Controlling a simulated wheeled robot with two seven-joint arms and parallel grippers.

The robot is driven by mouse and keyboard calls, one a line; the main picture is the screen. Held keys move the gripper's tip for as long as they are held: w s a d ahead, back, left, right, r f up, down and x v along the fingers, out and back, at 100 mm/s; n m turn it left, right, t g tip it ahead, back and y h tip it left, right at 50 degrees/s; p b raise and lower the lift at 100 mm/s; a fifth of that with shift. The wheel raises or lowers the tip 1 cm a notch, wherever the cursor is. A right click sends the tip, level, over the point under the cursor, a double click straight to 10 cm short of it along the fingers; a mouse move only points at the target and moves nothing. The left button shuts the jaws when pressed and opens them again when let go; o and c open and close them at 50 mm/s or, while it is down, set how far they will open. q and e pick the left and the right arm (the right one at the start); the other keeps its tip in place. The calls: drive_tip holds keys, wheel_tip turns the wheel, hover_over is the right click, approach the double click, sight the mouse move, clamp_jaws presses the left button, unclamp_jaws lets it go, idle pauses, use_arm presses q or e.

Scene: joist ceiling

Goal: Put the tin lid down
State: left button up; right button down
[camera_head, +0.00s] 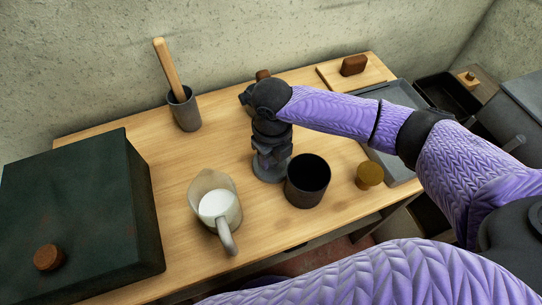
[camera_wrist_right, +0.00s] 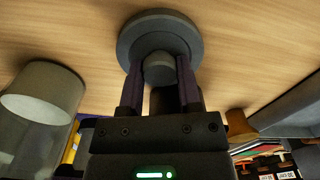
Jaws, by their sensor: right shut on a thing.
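The tin lid (camera_head: 268,174) is a flat dark-grey disc with a round knob. My right gripper (camera_head: 271,157) is over it, pointing down, with its fingers on the knob. In the right wrist view the fingers (camera_wrist_right: 159,88) are closed on both sides of the knob, and the lid (camera_wrist_right: 128,43) lies flat against the wood background. It is level, at or very close to the table surface; I cannot tell whether it touches. The open dark tin (camera_head: 308,181) stands just right of the lid. My left gripper is not in view.
The wooden table (camera_head: 150,205) holds a glass jug with white contents (camera_head: 216,205), a small yellow-brown cylinder (camera_head: 369,176), a dark box (camera_head: 75,205) at left and a grey cup with a wooden stick (camera_head: 185,110). A grey tray (camera_head: 401,92) lies at right. Wood is clear left of the lid.

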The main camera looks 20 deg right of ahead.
drive_tip(key=shift+r, duration=0.1)
drive_tip(key=shift+c, duration=1.4)
unclamp_jaws()
wheel_tip(320, 180, up, 12)
drive_tip(key=p, duration=0.4)
